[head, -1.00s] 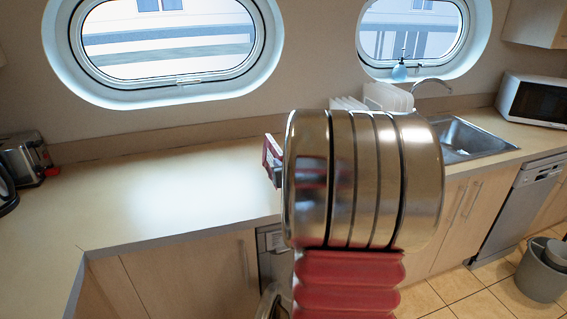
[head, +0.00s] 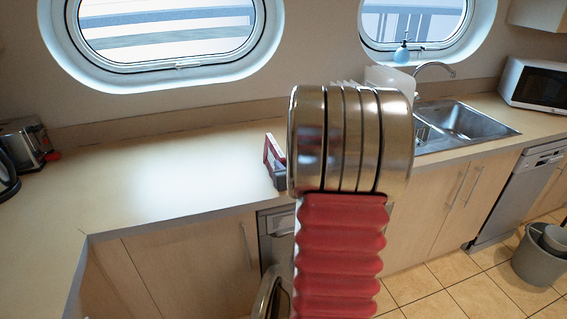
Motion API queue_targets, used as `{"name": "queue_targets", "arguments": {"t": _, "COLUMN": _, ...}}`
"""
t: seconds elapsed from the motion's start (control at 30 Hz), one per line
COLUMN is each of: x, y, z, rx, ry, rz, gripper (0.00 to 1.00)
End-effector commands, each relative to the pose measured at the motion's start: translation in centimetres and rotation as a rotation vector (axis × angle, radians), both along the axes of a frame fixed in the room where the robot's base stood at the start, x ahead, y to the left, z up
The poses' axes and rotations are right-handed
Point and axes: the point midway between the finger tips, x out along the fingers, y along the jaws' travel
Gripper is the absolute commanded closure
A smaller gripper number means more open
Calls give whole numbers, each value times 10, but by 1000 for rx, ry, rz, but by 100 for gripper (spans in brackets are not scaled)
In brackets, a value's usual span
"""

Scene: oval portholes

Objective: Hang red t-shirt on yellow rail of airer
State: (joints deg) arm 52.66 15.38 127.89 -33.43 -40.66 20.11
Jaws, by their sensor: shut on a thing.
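My own arm, with its silver rings and red ribbed sleeve, fills the middle of the head view and hides what lies behind it. My gripper's fingertips are hidden behind the arm. A small dark red and grey piece (head: 274,161) sticks out left of the rings, over the counter's front edge. I cannot tell whether it is part of my gripper or a separate thing. No red t-shirt, airer or yellow rail can be made out.
The worktop (head: 170,180) is clear at centre left, with a toaster (head: 27,143) at far left. A sink (head: 462,122) and microwave (head: 537,83) are at right. A grey bucket (head: 538,264) stands on the tiled floor (head: 440,285), near the dishwasher (head: 515,200).

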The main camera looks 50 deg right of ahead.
Motion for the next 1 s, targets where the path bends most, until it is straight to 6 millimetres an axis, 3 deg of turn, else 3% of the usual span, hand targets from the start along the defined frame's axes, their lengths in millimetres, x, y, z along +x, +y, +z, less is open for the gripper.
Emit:
{"name": "queue_targets", "arguments": {"t": 0.23, "x": -1, "y": 0, "z": -3, "rx": 3, "ry": 5, "rz": 0, "gripper": 100}}
{"name": "queue_targets", "arguments": {"t": 0.27, "x": -1, "y": 0, "z": -3, "rx": 3, "ry": 5, "rz": 0, "gripper": 76}}
{"name": "queue_targets", "arguments": {"t": 0.53, "x": -1, "y": 0, "z": -2, "rx": 2, "ry": 4, "rz": -1, "gripper": 57}}
{"name": "queue_targets", "arguments": {"t": 1.0, "x": -7, "y": 3, "z": 0, "rx": 2, "ry": 4, "rz": -1, "gripper": 56}}
